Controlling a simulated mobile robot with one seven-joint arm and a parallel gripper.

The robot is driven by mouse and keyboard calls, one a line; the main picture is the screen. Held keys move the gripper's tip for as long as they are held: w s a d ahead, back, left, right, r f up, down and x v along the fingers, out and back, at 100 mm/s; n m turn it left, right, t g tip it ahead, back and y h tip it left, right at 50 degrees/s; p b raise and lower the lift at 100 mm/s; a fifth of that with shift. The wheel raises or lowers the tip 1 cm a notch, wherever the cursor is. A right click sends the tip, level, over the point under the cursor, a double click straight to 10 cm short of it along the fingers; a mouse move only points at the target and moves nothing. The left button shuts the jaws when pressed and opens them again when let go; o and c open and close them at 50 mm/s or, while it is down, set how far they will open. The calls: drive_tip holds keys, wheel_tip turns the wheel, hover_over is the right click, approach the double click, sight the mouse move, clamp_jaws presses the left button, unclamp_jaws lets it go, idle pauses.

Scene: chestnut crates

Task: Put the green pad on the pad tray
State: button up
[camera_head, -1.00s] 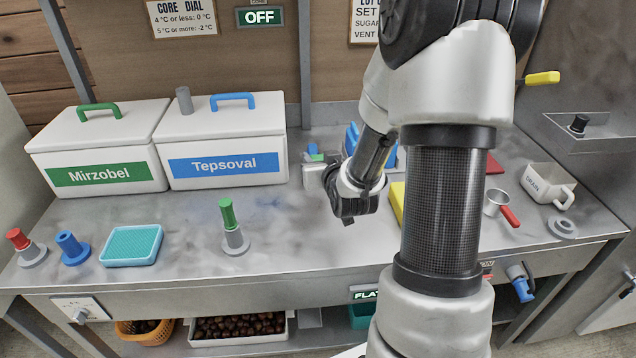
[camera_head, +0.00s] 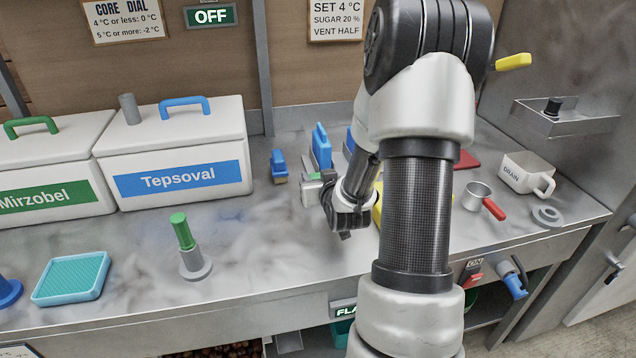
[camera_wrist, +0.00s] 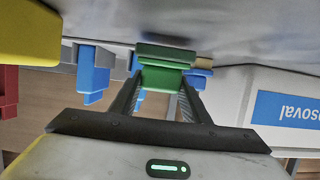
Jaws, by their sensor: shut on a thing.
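The green pad (camera_wrist: 165,54) is between the fingers of my gripper (camera_wrist: 158,88) in the wrist view, and the gripper is shut on it. In the head view my gripper (camera_head: 312,190) is low over the back middle of the steel counter, and only a sliver of the green pad (camera_head: 314,176) shows. I cannot tell whether the pad touches the counter. A light-blue tray with a ribbed teal inside (camera_head: 71,278) lies at the counter's front left, well away from my gripper; it looks like the pad tray.
A blue piece with a tan base (camera_head: 279,166) and an upright blue piece (camera_head: 321,148) stand behind my gripper. The Tepsoval box (camera_head: 175,155) is to the left. A green-handled peg (camera_head: 187,245) stands between gripper and tray. A red-handled cup (camera_head: 478,197) is at right.

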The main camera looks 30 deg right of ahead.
drive_tip(key=shift+f, duration=0.5)
drive_tip(key=shift+f, duration=0.2)
drive_tip(key=o, duration=1.1)
